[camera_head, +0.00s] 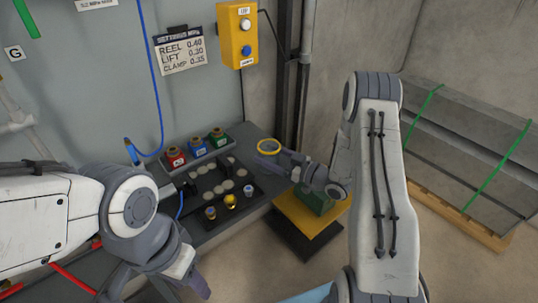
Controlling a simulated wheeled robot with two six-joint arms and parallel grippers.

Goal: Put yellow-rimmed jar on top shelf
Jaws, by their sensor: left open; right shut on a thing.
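The yellow-rimmed jar (268,147) is held up near the right end of the bench, its round yellow rim facing up. My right gripper (280,154) is shut on the jar from its right side. The jar's lower body is mostly hidden. A raised rack (232,145) at the back of the bench holds a red, a blue and a green jar; the held jar is to the right of it. I cannot tell for certain which surface is the top shelf. My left gripper (160,285) is open and empty at the lower left, partly cut off by the frame.
A dark tray (262,183) with pale round discs and several small jars lies in front of the rack. A yellow platform (290,208) with a green block stands right of the bench. A blue hose (160,110) hangs above the bench's left part. Grey strapped blocks (470,150) stand far right.

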